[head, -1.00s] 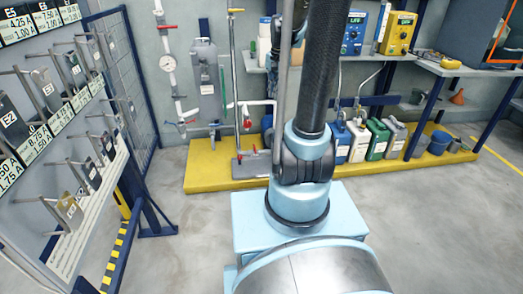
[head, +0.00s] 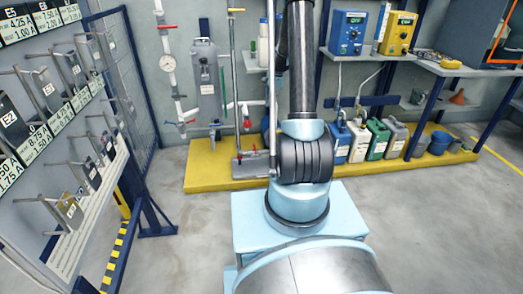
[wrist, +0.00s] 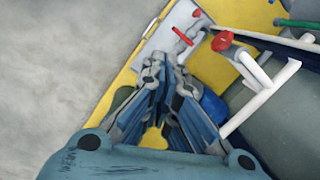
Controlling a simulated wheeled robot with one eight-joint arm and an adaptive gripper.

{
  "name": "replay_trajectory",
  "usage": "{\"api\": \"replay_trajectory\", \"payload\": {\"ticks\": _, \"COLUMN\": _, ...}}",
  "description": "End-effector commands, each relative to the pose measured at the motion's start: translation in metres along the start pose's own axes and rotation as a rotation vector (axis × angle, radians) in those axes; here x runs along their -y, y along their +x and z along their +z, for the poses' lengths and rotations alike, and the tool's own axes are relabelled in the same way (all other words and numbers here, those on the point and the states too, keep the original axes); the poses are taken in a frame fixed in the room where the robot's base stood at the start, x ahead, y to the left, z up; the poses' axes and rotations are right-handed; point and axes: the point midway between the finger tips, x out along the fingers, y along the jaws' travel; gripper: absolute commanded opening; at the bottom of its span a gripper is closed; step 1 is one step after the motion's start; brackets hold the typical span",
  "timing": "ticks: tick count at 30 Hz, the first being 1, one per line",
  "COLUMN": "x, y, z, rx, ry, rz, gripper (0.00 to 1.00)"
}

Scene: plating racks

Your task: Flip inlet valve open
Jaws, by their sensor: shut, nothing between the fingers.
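Several red valve handles show, and I cannot tell which belongs to the inlet valve. In the wrist view, a red lever (wrist: 182,36) and a red knob (wrist: 222,41) lie beyond my fingertips, near white pipes (wrist: 262,82). My gripper (wrist: 165,65) is shut and empty, apart from both red parts. In the head view my arm hides it.
A grey tank (head: 206,80) hangs by the pipes above a yellow platform (head: 208,178). Several jugs, including a green one (head: 378,139), stand right of my arm. A rack panel (head: 95,215) is at left. Shelves with a blue instrument (head: 347,33) are at right. The front floor is clear.

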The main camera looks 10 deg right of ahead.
Motion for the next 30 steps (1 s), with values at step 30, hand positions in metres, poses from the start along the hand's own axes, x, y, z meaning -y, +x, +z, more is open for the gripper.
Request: {"api": "replay_trajectory", "payload": {"ticks": 30, "x": 0.038, "y": 0.245, "z": -0.093, "rx": 0.078, "ry": 0.422, "rz": 0.03, "gripper": 0.0}}
